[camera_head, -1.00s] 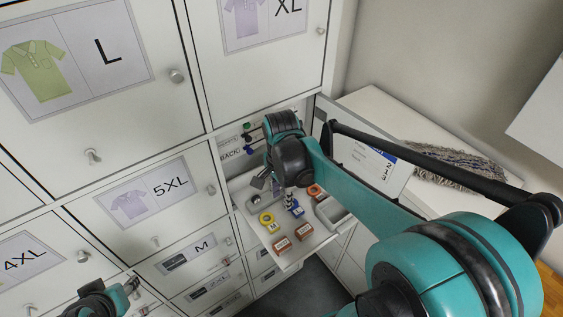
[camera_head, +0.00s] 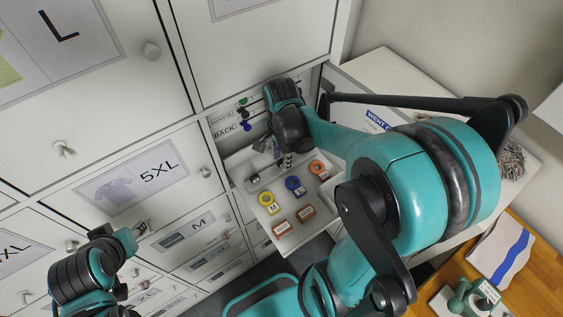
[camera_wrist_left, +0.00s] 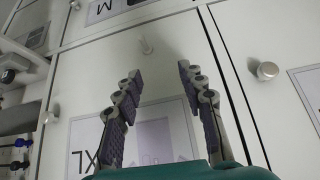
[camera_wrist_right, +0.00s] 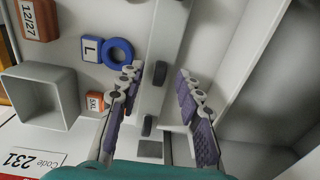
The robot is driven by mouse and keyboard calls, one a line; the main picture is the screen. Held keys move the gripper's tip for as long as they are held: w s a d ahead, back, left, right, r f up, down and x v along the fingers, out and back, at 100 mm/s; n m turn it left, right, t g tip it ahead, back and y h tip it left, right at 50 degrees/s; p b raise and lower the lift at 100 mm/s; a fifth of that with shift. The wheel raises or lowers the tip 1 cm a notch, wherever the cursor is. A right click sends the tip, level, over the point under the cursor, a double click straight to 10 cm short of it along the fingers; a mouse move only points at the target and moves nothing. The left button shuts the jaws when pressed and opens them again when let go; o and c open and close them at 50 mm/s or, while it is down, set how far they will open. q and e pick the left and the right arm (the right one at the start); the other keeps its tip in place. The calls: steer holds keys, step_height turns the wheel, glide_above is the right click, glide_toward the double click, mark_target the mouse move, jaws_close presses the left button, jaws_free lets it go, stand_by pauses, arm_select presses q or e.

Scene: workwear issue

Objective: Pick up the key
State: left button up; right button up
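I cannot clearly make out a key in any view. My right gripper (camera_head: 275,158) reaches down over the pulled-out white drawer (camera_head: 296,252). In the right wrist view its fingers (camera_wrist_right: 158,74) are apart, with a white bar bearing dark pegs (camera_wrist_right: 160,72) beyond and between them; nothing is seen held. A blue ring with an L tag (camera_wrist_right: 117,50) lies just left of the fingers. My left gripper (camera_head: 140,229) is at the lower left by the cabinet front. Its fingers (camera_wrist_left: 160,72) are apart and empty before a labelled door.
The drawer also holds a yellow ring tag (camera_head: 268,201), an orange ring tag (camera_head: 318,169), small orange-brown boxes (camera_head: 282,228) and, in the right wrist view, a grey open box (camera_wrist_right: 40,95). Dark and coloured knobs (camera_head: 246,126) are behind. A wooden table (camera_head: 535,265) stands lower right.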

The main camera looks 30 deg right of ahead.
mark_target(281, 160)
steer(key=shift+f, duration=0.65)
steer(key=shift+s, duration=0.1)
jaws_close()
steer(key=shift+r, duration=0.1)
step_height(281, 160, up, 4)
steer(key=shift+r, duration=0.15)
steer(key=s+d+r+p, duration=0.1)
steer(key=s+d+r, duration=0.4)
steer(key=s, duration=0.5)
steer(key=shift+s+r, duration=0.2)
steer(key=shift+r, duration=0.6)
